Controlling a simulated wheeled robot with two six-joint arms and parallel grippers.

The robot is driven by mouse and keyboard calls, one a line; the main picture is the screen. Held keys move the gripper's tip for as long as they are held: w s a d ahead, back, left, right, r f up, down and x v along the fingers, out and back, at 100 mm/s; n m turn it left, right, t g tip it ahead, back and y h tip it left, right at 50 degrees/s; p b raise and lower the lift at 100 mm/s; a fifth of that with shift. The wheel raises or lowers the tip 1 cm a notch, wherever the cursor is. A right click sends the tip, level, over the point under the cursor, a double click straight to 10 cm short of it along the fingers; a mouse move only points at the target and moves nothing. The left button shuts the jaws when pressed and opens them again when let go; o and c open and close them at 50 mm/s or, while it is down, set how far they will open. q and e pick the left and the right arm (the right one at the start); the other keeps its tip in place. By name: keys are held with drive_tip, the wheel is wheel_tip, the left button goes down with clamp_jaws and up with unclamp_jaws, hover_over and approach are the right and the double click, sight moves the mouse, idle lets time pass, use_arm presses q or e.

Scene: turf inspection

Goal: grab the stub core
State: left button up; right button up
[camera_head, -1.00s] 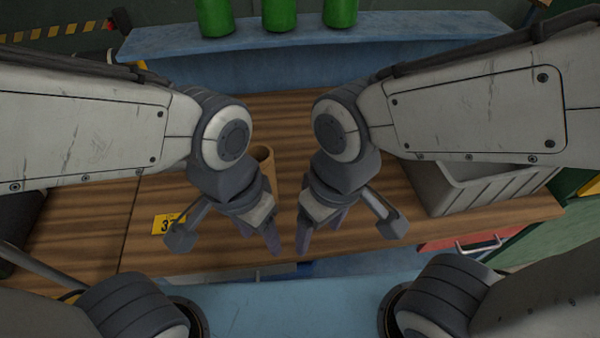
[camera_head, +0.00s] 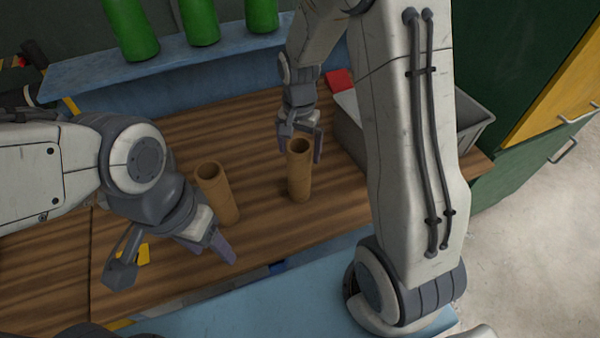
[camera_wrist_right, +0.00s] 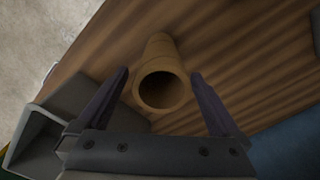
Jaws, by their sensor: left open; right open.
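Two brown, hollow cardboard cores stand upright on the wooden table; I cannot tell for sure which is the stub core. The right core (camera_head: 300,178) is at my right gripper (camera_head: 301,144), whose open fingers lie on either side of its upper end. In the right wrist view this core (camera_wrist_right: 159,72) shows its open mouth between the two fingers of the gripper (camera_wrist_right: 160,78); no grip on it shows. The left core (camera_head: 219,194) stands beside my left arm. My left gripper (camera_head: 220,247) is open and empty, low near the table's front edge.
A grey bin (camera_head: 469,124) stands at the table's right end, partly hidden by my right arm, with a red object (camera_head: 339,80) near it. Several green cylinders (camera_head: 200,20) stand on the blue back shelf. A yellow tag (camera_head: 143,254) lies by my left gripper.

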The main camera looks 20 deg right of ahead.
sight(299, 172)
drive_tip(key=shift+w+d+f+p, duration=0.15)
drive_tip(key=shift+f+p, duration=0.25)
drive_tip(key=shift+f, duration=1.05)
drive_tip(key=shift+w+f+p, duration=0.15)
drive_tip(key=shift+f+p, duration=0.25)
drive_tip(key=shift+f, duration=1)
clamp_jaws()
